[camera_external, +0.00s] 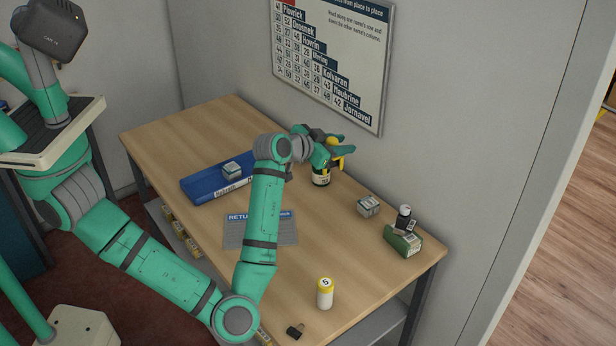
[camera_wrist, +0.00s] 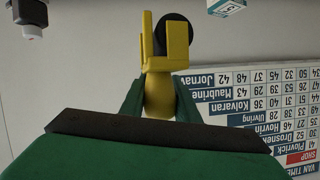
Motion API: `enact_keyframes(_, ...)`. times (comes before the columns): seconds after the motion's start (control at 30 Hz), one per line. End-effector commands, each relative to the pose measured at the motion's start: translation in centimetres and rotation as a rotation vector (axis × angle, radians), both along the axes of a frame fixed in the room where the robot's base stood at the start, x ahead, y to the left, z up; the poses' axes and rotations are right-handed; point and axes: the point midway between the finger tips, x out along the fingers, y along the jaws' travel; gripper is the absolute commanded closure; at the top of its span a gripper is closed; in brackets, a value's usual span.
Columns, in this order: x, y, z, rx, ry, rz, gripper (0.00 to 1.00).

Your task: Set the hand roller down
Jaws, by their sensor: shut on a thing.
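The hand roller (camera_wrist: 180,55) has a yellow frame and handle and a black roller. My gripper (camera_wrist: 160,84) is shut on its yellow handle, with a green finger on each side and the roller end pointing away from the palm. In the external view, my gripper (camera_external: 328,149) holds the hand roller (camera_external: 337,162) above the back of the counter (camera_external: 300,275), near the wall. A dark jar with a pale label (camera_external: 321,177) stands right below; I cannot tell whether the roller touches it.
A blue tray (camera_external: 200,189) with a small box (camera_external: 231,170) lies left. A grey returns sheet (camera_external: 262,232) lies mid-counter. A box (camera_external: 368,206), a green box (camera_external: 403,241) with a dark bottle (camera_external: 403,217), and a yellow-and-white cylinder (camera_external: 325,293) stand right. A wall chart (camera_external: 335,65) hangs behind.

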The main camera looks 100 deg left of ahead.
Motion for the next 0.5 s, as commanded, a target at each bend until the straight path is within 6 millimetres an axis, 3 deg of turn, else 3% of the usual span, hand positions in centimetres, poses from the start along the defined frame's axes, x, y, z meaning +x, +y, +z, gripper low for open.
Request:
enact_keyframes(0.3,4.9,-8.1,-5.8,-0.018,-0.006,-0.153,0.97)
enact_keyframes(0.5,6.4,-11.4,-8.1,-0.026,-0.014,-0.212,0.97)
